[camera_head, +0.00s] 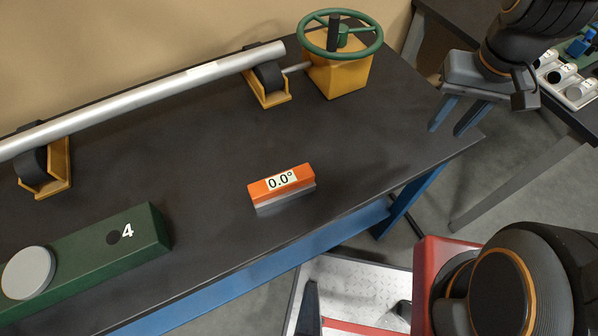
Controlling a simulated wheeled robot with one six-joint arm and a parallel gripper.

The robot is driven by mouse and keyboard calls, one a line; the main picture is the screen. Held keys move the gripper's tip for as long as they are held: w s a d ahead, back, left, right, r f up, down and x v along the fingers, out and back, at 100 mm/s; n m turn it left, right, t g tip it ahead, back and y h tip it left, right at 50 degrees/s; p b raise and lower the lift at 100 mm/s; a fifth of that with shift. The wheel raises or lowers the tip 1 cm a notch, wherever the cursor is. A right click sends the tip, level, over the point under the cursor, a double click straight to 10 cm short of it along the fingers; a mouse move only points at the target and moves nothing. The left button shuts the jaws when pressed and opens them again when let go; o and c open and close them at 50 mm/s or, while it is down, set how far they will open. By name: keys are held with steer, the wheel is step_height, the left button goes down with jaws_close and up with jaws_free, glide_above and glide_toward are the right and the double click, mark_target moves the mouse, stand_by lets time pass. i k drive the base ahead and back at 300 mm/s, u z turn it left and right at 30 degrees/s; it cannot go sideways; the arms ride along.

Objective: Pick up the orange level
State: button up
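The orange level (267,191) lies on the dark tabletop (205,210), right of the middle and towards the front edge. It is a small bar with a grey base and a white display reading 0.0°. My gripper (455,116) is at the upper right, beyond the right edge of the table. Its two blue fingers point down and are apart, with nothing between them. It is well away from the level, to the right and further back.
A silver pipe (140,99) rests on yellow roller stands along the back. A yellow box with a green handwheel (338,75) stands at the back right. A green block marked 4 (90,255) is at the front left. The tabletop around the level is clear.

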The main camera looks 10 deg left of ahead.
mark_target(272, 192)
steer(key=k, duration=1)
steer(key=u, duration=1.75)
steer(key=i, duration=0.5)
steer(key=u, duration=0.05)
